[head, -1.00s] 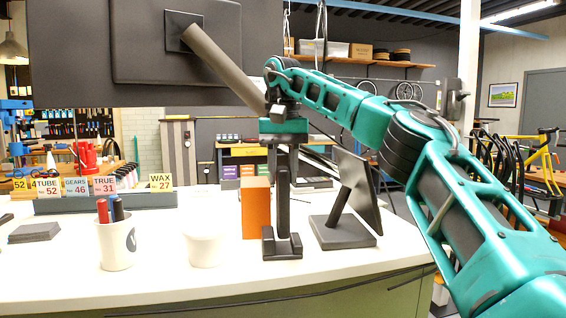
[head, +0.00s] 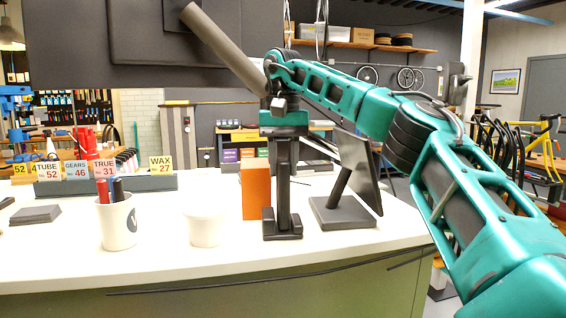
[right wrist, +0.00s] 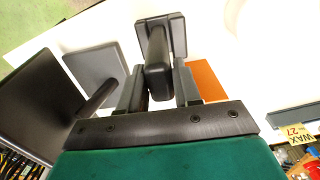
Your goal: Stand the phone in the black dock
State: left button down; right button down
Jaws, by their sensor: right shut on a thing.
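The black dock (head: 282,236) stands on the white counter, between the orange box and a dark screen on a stand. My right gripper (head: 285,165) points down above it, shut on the dark phone (head: 284,190). The phone is upright and seen nearly edge-on, in line with the dock. In the right wrist view, the phone (right wrist: 157,62) lies between the two fingers, with the dock's grey base (right wrist: 177,35) beyond it. I cannot tell how fully the phone's lower edge is seated. My left gripper is not in view.
The orange box (head: 256,194) stands close left of the dock, and the dark screen's base (head: 342,213) close right. A white cup (head: 204,228), a mug with pens (head: 118,226) and a labelled tray (head: 130,184) stand further left. The front counter strip is clear.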

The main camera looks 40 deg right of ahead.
jog(key=c, duration=0.7)
grip_release()
jog(key=shift+r, duration=0.1)
jog(key=shift+r+p, duration=0.25)
jog(key=shift+p, duration=0.05)
jog(key=shift+r+p, duration=0.7)
jog(key=shift+r, duration=3.45)
